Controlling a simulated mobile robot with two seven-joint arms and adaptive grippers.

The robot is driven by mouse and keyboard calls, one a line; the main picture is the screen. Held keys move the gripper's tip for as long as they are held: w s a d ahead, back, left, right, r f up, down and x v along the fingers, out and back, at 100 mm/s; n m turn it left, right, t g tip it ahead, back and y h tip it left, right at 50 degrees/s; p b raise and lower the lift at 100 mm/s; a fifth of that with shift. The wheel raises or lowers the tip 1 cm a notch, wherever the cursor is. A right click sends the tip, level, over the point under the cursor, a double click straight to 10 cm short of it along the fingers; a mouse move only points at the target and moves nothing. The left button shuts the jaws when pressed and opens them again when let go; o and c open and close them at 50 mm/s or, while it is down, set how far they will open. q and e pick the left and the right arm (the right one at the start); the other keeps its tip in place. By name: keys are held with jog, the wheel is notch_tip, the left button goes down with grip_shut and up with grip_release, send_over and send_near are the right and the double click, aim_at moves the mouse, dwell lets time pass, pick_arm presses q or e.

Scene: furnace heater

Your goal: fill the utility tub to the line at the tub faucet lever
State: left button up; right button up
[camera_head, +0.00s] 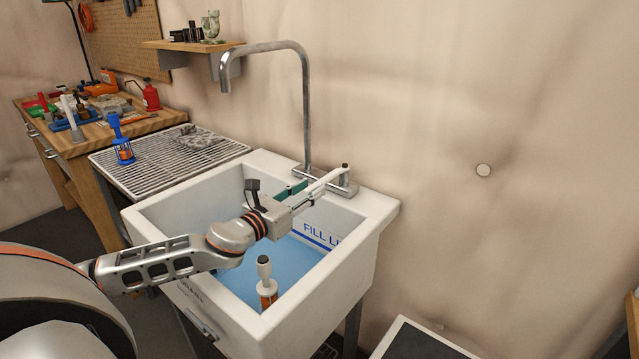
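The white utility tub (382,208) stands against the wall with blue water (236,279) inside. A blue line with "FILL LI..." lettering (318,231) shows on its inner right wall; the water's edge appears close below the line, and my arm hides part of it. A tall metal faucet (306,110) rises at the tub's back, with its spout over the tub. The faucet base with its lever (343,184) is at the back right rim. My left gripper (326,184) reaches over the tub to the lever area; its finger gap and any contact are unclear. My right gripper is not seen.
An orange and white bottle-like object (266,287) is in the tub near the front. A wire rack (160,168) with a blue-handled tool (120,140) adjoins it at left. A cluttered wooden workbench (85,138) stands farther left. A dark-topped object (420,342) is at lower right.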

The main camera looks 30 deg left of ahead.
aim_at(320, 182)
pick_arm(q)
jog(key=shift+w+d, duration=0.15)
jog(key=shift+w, duration=2.2)
jog(key=shift+c, duration=0.5)
grip_shut()
